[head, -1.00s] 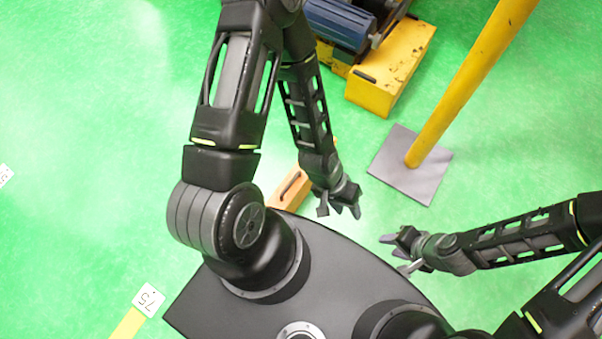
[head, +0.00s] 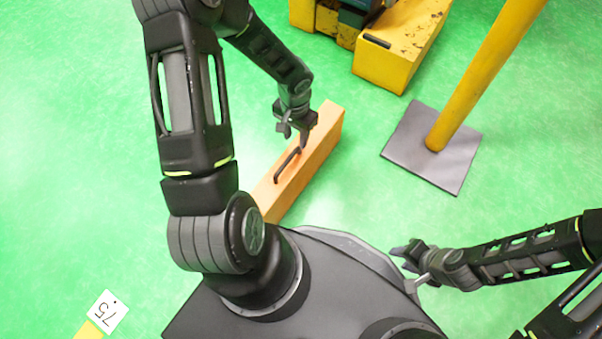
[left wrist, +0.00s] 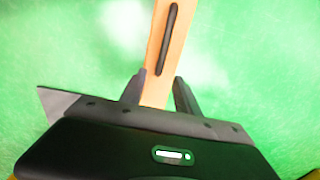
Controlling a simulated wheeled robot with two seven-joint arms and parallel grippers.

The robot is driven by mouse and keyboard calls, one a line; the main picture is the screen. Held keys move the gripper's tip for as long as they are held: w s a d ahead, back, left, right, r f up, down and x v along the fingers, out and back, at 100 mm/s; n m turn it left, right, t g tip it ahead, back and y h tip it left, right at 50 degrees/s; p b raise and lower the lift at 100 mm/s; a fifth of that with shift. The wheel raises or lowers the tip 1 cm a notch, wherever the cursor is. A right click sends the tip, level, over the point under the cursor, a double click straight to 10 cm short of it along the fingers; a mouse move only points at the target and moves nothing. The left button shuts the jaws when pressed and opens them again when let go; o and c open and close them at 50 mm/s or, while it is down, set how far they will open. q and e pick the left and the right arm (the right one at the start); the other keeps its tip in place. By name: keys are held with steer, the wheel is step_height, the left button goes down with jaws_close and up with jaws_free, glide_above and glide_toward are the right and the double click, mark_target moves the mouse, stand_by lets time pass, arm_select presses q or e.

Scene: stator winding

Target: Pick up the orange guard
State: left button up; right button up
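The orange guard (head: 318,155) is a long block on the green floor in front of my base, with a dark handle (head: 287,164) on its top. My left gripper (head: 303,143) is over the guard, near the far end of the handle. In the left wrist view the guard (left wrist: 172,55) runs up the picture, with the handle (left wrist: 169,32) beyond the fingertips. My left gripper's fingers (left wrist: 158,88) are apart, with nothing held between them. My right gripper (head: 402,251) is at the right, away from the guard; its finger opening is unclear.
A yellow post (head: 480,80) stands on a grey plate (head: 425,160) to the right of the guard. A yellow machine base (head: 400,55) is behind it. A floor marker reading 75 (head: 107,312) is at lower left. The green floor at left is clear.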

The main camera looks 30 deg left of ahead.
mark_target(297, 148)
arm_select(q)
steer(key=shift+f+b, duration=0.55)
steer(key=shift+f, duration=0.7)
step_height(297, 148, down, 5)
steer(key=b, duration=0.3)
steer(key=shift+w+f, duration=0.15)
steer(key=shift+c, duration=0.4)
jaws_close()
stand_by(0.8)
